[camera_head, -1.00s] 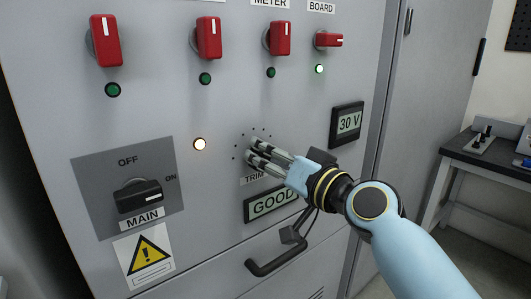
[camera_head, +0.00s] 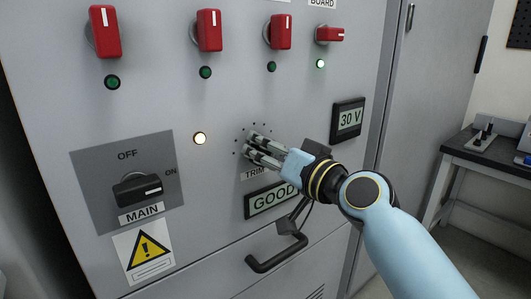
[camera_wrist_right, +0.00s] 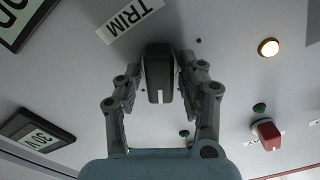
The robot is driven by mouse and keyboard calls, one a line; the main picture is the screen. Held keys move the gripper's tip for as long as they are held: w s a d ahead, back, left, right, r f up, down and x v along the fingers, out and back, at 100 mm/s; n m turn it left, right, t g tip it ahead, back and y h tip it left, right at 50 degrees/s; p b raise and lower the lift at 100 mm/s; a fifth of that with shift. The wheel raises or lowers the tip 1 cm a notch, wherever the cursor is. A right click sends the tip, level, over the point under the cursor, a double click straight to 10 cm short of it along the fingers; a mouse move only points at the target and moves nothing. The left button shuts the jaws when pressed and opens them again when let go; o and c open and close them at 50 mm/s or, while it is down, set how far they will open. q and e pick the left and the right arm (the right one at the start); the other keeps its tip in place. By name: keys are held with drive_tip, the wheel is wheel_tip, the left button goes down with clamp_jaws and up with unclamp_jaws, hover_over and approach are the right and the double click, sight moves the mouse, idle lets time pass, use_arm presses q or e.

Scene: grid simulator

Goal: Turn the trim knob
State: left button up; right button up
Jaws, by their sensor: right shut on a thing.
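The trim knob (camera_wrist_right: 158,78) is a dark block with a white mark. It shows between the fingers of my right gripper (camera_wrist_right: 160,68) in the right wrist view. In the head view my right gripper (camera_head: 250,143) reaches in from the right and is shut on the knob; its fingers hide most of the knob. A ring of small dots surrounds it, and the TRIM label (camera_wrist_right: 129,20) is partly covered in the head view. A display below reads GOOD (camera_head: 272,199). My left gripper is not in view.
A 30 V display (camera_head: 348,120) is to the right. Red switches (camera_head: 209,31) with small lamps line the top. A lit lamp (camera_head: 200,139) and the black MAIN switch (camera_head: 137,190) are to the left. A black drawer handle (camera_head: 275,255) is below the gripper.

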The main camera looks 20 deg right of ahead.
drive_tip(key=o, duration=0.8)
drive_tip(key=shift+o, duration=0.2)
drive_tip(key=v, duration=1.2)
drive_tip(key=shift+r, duration=0.1)
